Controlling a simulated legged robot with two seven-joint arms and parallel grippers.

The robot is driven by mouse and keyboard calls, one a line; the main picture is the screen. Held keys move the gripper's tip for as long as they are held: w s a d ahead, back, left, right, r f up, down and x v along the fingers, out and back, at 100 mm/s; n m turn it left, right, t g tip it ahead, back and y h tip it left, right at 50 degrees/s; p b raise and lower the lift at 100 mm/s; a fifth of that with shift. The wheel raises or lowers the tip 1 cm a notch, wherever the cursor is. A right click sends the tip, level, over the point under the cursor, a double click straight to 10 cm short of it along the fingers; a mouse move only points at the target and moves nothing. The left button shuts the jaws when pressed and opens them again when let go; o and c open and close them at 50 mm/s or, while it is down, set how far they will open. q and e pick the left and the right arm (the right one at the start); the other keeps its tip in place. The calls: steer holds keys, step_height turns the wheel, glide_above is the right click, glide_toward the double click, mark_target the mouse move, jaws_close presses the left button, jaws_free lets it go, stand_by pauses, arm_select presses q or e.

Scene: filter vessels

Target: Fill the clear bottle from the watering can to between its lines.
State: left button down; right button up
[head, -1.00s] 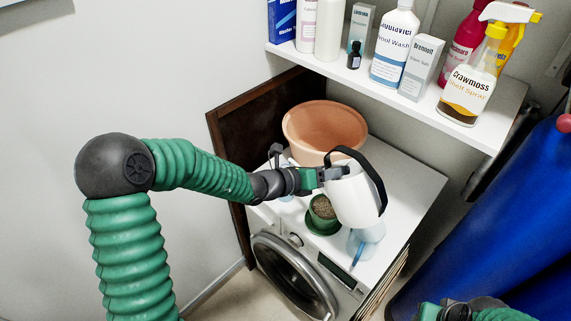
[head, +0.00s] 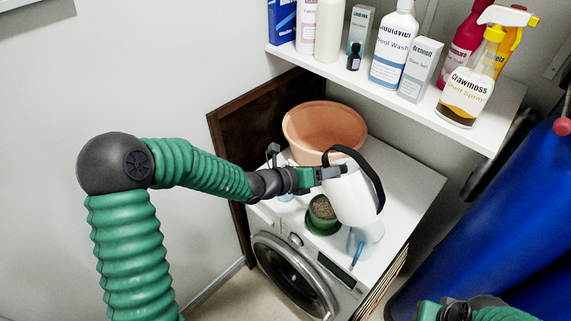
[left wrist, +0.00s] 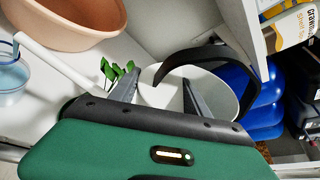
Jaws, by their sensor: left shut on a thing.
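My left gripper (head: 318,175) is shut on the white watering can (head: 350,200), which has a black handle. In the left wrist view the can (left wrist: 185,90) is between the fingers. Its white spout (left wrist: 62,70) runs left, with the tip over a clear vessel holding bluish liquid (left wrist: 12,78), apparently the clear bottle. A thin blue streak, like a stream, joins tip and vessel. Its lines cannot be made out. In the head view my arm mostly hides this spot. My right gripper (head: 455,310) is only partly visible at the bottom edge; its fingers cannot be made out.
A terracotta bowl (head: 325,132) and a green pot (head: 322,214) stand on the white washing machine top (head: 405,190). Another clear, bluish item (head: 370,231) is below the can. A shelf (head: 480,128) with several bottles overhangs at the back.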

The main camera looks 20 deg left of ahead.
arm_select(q)
steer(key=shift+w+a+r+n+p, duration=0.2)
steer(key=shift+a+r+n+p, duration=0.4)
steer(key=shift+p, duration=0.5)
stand_by(1.7)
